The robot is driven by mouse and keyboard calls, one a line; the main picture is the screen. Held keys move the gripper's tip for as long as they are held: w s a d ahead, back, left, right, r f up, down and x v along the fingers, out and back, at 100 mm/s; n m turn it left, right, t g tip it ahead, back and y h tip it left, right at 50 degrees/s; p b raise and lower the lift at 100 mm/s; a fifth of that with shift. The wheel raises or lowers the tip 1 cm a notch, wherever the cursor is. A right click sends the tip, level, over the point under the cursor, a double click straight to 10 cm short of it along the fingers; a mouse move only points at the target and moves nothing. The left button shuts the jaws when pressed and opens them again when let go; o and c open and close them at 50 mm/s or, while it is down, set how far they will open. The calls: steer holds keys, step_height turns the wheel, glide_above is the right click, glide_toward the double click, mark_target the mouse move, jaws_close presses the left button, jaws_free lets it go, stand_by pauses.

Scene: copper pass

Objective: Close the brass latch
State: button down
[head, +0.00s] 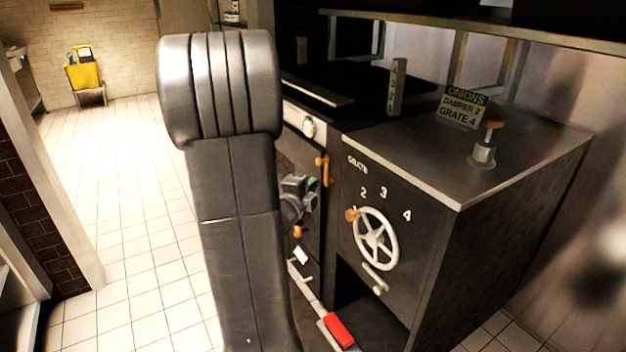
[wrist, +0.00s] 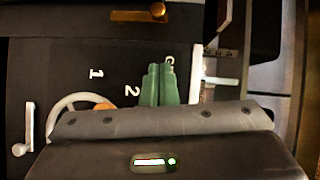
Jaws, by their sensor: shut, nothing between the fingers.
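The brass latch (head: 322,168) is a small orange-brown bar, upright at the edge of the dark oven front, left of the wheel panel. It also shows as a bar with a round end at the top of the wrist view (wrist: 138,14). I cannot tell whether it is closed. My gripper (head: 312,184) is just below and left of the latch in the head view, partly hidden by my arm. In the wrist view its green fingers (wrist: 160,84) are shut together and empty, over the numbered panel, apart from the latch.
The panel has a white wheel (head: 375,240) with a crank handle (head: 376,280) below it. A metal counter (head: 530,150) carries an orange-topped knob (head: 489,130) and an onions sign (head: 462,108). A red handle (head: 339,331) sticks out low down.

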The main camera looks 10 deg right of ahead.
mark_target(322, 162)
steer(key=x, duration=0.3)
steer(key=w+a+x, duration=0.1)
steer(key=x, duration=0.3)
steer(key=a+x, duration=0.1)
steer(key=x, duration=0.3)
steer(key=shift+w+f, duration=0.25)
steer(key=shift+w, duration=0.2)
steer(key=shift+r+p, duration=0.15)
steer(key=shift+p, duration=0.25)
steer(key=shift+w+a+g+p, duration=0.1)
steer(key=shift+w+g+p, duration=0.1)
steer(key=shift+g+p, duration=0.15)
steer(key=shift+n, duration=0.3)
